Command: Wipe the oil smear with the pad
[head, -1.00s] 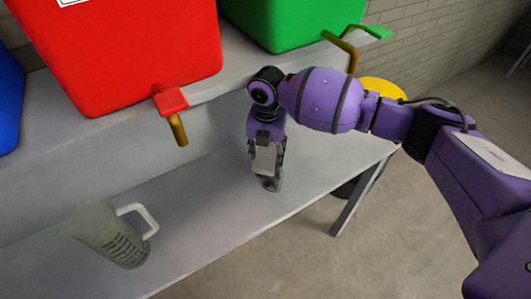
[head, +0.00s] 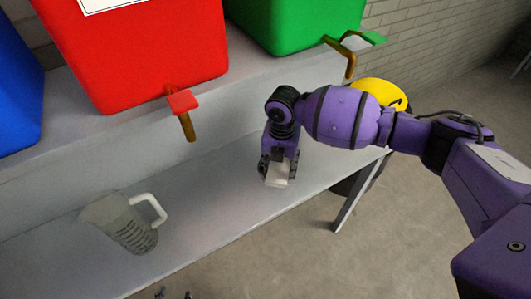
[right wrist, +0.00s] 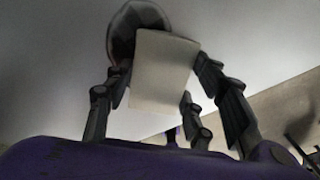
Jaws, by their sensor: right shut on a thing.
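My right gripper (head: 278,168) is shut on a pale, flat pad (head: 279,175) over the right part of the lower grey shelf. In the right wrist view the pad (right wrist: 163,72) sits between the dark fingers. A dark rounded shape (right wrist: 122,35) shows beside and behind the pad there; I cannot tell whether it is the oil smear. No smear can be made out in the head view. Whether the pad touches the shelf is unclear. Small dark tips at the bottom edge, likely my left gripper (head: 174,295), are mostly cut off.
A grey measuring jug (head: 122,222) stands on the lower shelf (head: 205,205) at left. Red (head: 140,50), green (head: 295,22) and blue (head: 15,90) bins stand on the upper ledge, with taps jutting out on red and green. A yellow round object (head: 380,93) is behind my right arm.

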